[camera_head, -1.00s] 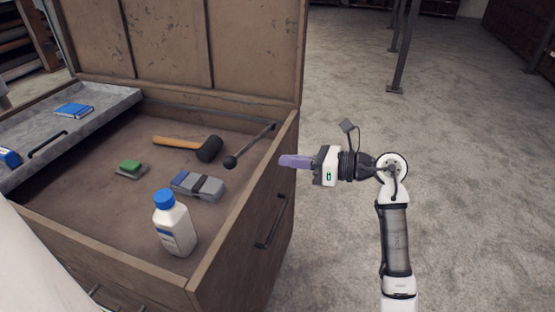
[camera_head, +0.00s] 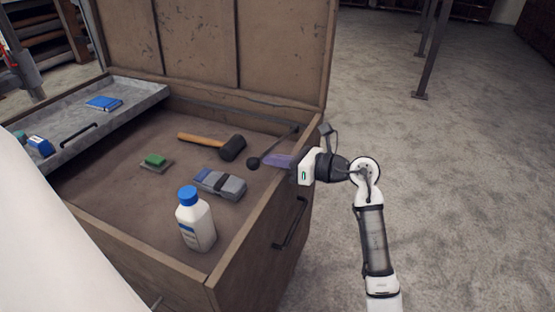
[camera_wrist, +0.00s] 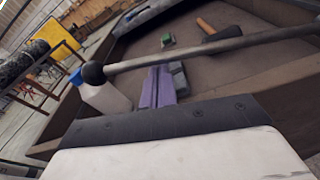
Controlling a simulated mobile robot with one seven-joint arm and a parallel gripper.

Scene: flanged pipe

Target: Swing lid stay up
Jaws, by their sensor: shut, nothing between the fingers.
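The lid stay is a thin dark rod with a black ball knob. In the head view the stay (camera_head: 274,147) lies low along the chest's right wall, its knob (camera_head: 253,163) toward the middle of the chest. In the wrist view the stay (camera_wrist: 215,48) crosses the picture, with the knob (camera_wrist: 93,73) at left. My gripper (camera_head: 268,160) has purple fingers and reaches over the right wall, fingertips near the knob. In the wrist view the fingers (camera_wrist: 158,85) are together and empty, pointing under the rod in the picture; contact cannot be told. The chest lid (camera_head: 215,45) stands open.
Inside the chest (camera_head: 130,258) are a mallet (camera_head: 211,143), a grey-blue block (camera_head: 220,184), a green-topped sponge (camera_head: 156,161) and a white bottle (camera_head: 196,220) with a blue cap. A grey tray (camera_head: 140,93) sits at left.

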